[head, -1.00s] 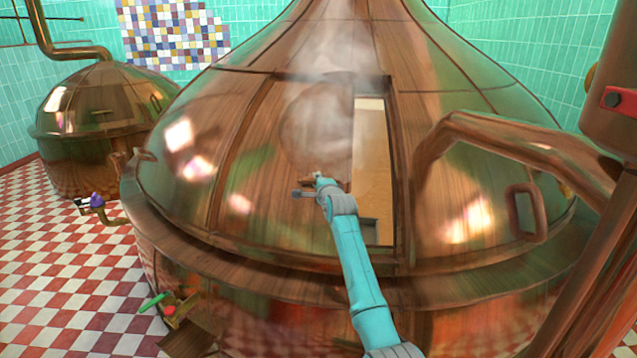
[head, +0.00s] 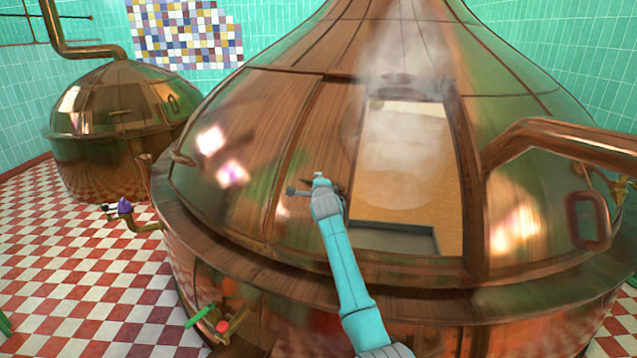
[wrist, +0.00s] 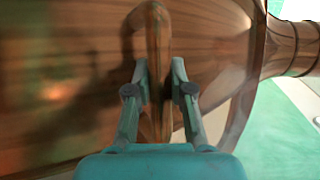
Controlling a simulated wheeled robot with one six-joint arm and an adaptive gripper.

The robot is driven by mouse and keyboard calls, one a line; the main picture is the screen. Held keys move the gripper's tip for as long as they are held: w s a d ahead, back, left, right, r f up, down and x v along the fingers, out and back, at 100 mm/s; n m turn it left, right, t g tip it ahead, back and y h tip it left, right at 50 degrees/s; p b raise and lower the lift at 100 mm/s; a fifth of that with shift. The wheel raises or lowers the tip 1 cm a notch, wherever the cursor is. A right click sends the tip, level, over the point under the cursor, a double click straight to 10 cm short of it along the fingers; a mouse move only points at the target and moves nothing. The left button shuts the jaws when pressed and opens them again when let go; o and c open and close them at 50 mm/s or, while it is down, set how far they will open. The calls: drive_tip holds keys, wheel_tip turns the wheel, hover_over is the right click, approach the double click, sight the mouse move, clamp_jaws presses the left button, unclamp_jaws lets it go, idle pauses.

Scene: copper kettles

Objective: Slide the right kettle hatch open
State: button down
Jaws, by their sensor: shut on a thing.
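The large copper kettle (head: 235,130) fills the middle of the head view. Its sliding hatch (head: 328,135) is a brown, wood-like panel, left of a wide opening (head: 415,185) with steam above it. Inside the opening I see a tan surface and a grey ledge. My gripper (head: 320,185) is at the hatch's lower part. In the wrist view, my gripper (wrist: 159,78) has one finger on each side of the upright copper handle (wrist: 158,35) and is shut on it. The handle is mostly hidden by my gripper in the head view.
A smaller copper kettle (head: 110,125) stands at the left back. A thick copper pipe (head: 555,135) and a loop handle (head: 587,220) are to the right of the opening. A purple-knobbed tap (head: 125,207) sticks out at the left. Red and white checkered floor (head: 80,260) is free at left.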

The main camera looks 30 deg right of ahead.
drive_tip(key=shift+w+a+f, duration=0.1)
drive_tip(key=shift+w+a, duration=0.3)
drive_tip(key=shift+a, duration=0.1)
drive_tip(key=c, duration=1)
unclamp_jaws()
drive_tip(key=shift+a, duration=0.15)
drive_tip(key=shift+s, duration=0.1)
drive_tip(key=shift+s, duration=0.1)
drive_tip(key=shift+s, duration=0.3)
drive_tip(key=v, duration=1.1)
drive_tip(key=shift+a, duration=0.15)
